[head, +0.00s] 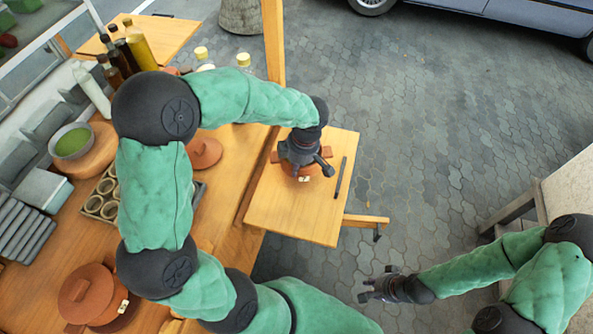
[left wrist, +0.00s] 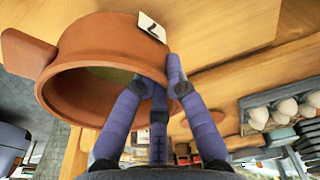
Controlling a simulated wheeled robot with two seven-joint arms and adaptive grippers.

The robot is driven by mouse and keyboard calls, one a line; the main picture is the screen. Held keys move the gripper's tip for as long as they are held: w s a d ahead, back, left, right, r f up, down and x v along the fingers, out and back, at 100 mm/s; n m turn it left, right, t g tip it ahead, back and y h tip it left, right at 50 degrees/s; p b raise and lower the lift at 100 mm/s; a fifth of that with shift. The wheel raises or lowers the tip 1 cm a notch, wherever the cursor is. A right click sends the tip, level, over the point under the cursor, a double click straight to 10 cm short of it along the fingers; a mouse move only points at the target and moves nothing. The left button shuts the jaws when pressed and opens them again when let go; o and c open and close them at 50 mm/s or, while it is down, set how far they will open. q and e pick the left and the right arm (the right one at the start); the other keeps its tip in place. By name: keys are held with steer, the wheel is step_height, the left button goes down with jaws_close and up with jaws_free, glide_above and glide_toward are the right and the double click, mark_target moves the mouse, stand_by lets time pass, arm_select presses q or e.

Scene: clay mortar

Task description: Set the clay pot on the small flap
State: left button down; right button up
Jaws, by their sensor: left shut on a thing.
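The clay pot (left wrist: 105,50), terracotta with a side handle and a small white tag, is large in the left wrist view. My left gripper (left wrist: 158,95) is shut on its rim, with fingers inside and outside the wall. In the head view, the same gripper (head: 304,158) comes down over the small flap (head: 290,217), a light wooden board. It hides most of the pot there; parts of the pot and its tag show. I cannot tell whether the pot's base touches the flap. My right gripper (head: 372,289) is open and empty over the paving.
A dark thin stick (head: 341,177) lies on the flap's right side. A wooden post (head: 273,40) rises behind the flap. Paving right of the flap is clear.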

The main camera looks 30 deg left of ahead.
arm_select(q)
steer(key=shift+f, duration=0.75)
steer(key=shift+f+b, duration=0.15)
steer(key=shift+b, duration=0.15)
steer(key=c, duration=1.3)
jaws_free()
steer(key=shift+r+p, duration=0.3)
steer(key=shift+r, duration=0.1)
steer(key=r+p, duration=0.1)
steer(key=r, duration=0.2)
steer(key=d+r+p, duration=0.1)
steer(key=r, duration=0.3)
steer(key=r+p, duration=0.1)
steer(key=r, duration=0.3)
steer(key=shift+w+d+r, duration=0.1)
steer(key=shift+d+r, duration=0.05)
steer(key=shift+d, duration=0.25)
